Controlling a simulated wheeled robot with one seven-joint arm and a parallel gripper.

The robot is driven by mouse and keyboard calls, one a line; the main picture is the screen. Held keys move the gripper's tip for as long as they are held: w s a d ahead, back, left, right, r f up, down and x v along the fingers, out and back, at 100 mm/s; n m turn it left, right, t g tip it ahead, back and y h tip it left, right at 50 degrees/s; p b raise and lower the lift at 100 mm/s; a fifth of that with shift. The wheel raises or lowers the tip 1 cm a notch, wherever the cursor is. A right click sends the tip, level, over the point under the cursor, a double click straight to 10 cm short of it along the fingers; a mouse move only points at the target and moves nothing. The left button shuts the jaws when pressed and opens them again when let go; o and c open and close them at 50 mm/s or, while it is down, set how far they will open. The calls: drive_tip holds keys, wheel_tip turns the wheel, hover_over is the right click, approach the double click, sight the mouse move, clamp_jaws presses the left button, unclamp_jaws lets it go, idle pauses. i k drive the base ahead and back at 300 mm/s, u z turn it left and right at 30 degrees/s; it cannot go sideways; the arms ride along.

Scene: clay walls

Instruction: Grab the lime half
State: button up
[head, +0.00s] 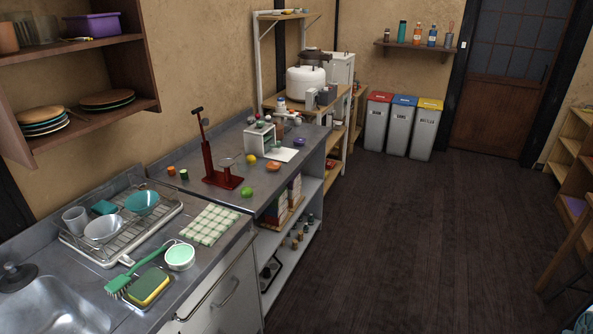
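A small bright green fruit piece (247,192), which looks like the lime half, lies on the steel counter (262,203) near its front edge. It is just right of and in front of the base of a red upright press (222,178). It is too small to tell which way its cut face points. Nothing covers it in the head view. My gripper is not in view.
An orange fruit piece (273,166) and a yellow one (251,158) lie farther back on the counter. A checked cloth (209,225) and a dish rack (112,245) are nearer, by the sink (45,312). Dark floor (400,250) to the right is open.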

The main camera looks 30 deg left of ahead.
sight(246, 191)
drive_tip(key=u, duration=0.2)
drive_tip(key=i, duration=1.6)
drive_tip(key=u, duration=1.05)
drive_tip(key=i, duration=1)
drive_tip(key=u, duration=1.55)
drive_tip(key=i, duration=0.65)
drive_tip(key=u, duration=0.45)
